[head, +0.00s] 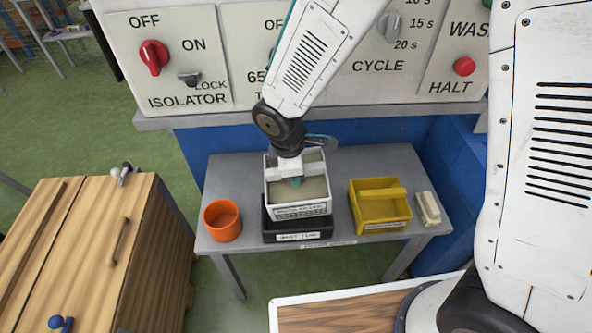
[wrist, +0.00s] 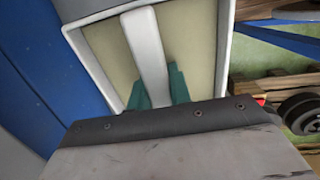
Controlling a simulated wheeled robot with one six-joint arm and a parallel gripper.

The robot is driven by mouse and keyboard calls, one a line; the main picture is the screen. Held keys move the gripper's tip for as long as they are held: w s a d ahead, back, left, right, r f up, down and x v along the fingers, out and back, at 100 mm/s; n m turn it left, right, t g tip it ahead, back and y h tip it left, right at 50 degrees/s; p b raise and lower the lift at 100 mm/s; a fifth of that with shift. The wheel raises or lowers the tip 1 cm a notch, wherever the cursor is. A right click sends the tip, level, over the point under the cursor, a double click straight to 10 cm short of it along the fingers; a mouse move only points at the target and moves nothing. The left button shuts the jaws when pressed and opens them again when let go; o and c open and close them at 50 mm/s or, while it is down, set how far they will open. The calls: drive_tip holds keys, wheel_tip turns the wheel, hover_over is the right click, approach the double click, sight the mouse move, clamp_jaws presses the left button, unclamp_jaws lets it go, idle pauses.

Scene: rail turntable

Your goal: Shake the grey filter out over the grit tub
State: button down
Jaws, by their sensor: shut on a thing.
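The grey filter (head: 299,211) is a pale, box-shaped frame with a beige inside and a labelled front. My gripper (head: 292,181) is shut on its middle handle bar. In the wrist view, my gripper's teal fingers (wrist: 158,90) sit either side of the pale bar, with the filter's rim (wrist: 224,45) around it. The filter is over the black grit tub (head: 298,237), which has a white label on its front. The filter hides most of the tub, including its inside. The filter looks close to level; I cannot tell the exact gap between the two.
On the same grey bench (head: 342,226) stand an orange pot (head: 223,221) at left, a yellow tray with a handle (head: 380,210) and a small pale block (head: 428,209) at right. A control panel (head: 225,50) rises behind. A wooden cabinet (head: 90,230) stands at left.

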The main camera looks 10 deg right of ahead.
drive_tip(key=t+h, duration=0.1)
drive_tip(key=s+a+t+h, duration=0.1)
drive_tip(key=t+h, duration=0.1)
drive_tip(key=f+t+h, duration=0.1)
drive_tip(key=shift+s+a+h, duration=0.3)
drive_tip(key=shift+a+h, duration=0.1)
drive_tip(key=t+h, duration=0.1)
drive_tip(key=f+t+h, duration=0.1)
drive_tip(key=t, duration=0.1)
drive_tip(key=shift+s+a+f+h, duration=0.1)
drive_tip(key=shift+s+a+h, duration=0.1)
drive_tip(key=shift+h, duration=0.2)
drive_tip(key=t+h, duration=0.1)
drive_tip(key=f+t+h, duration=0.1)
drive_tip(key=h, duration=0.1)
drive_tip(key=shift+s+a+f+t, duration=0.15)
drive_tip(key=shift+s+a+t, duration=0.05)
drive_tip(key=shift+t, duration=0.2)
drive_tip(key=t+h, duration=0.1)
drive_tip(key=f+t+h, duration=0.1)
drive_tip(key=h, duration=0.1)
drive_tip(key=f+t+h, duration=0.1)
drive_tip(key=t, duration=0.1)
drive_tip(key=shift+w+d, duration=0.1)
drive_tip(key=shift+r, duration=0.1)
idle(1.8)
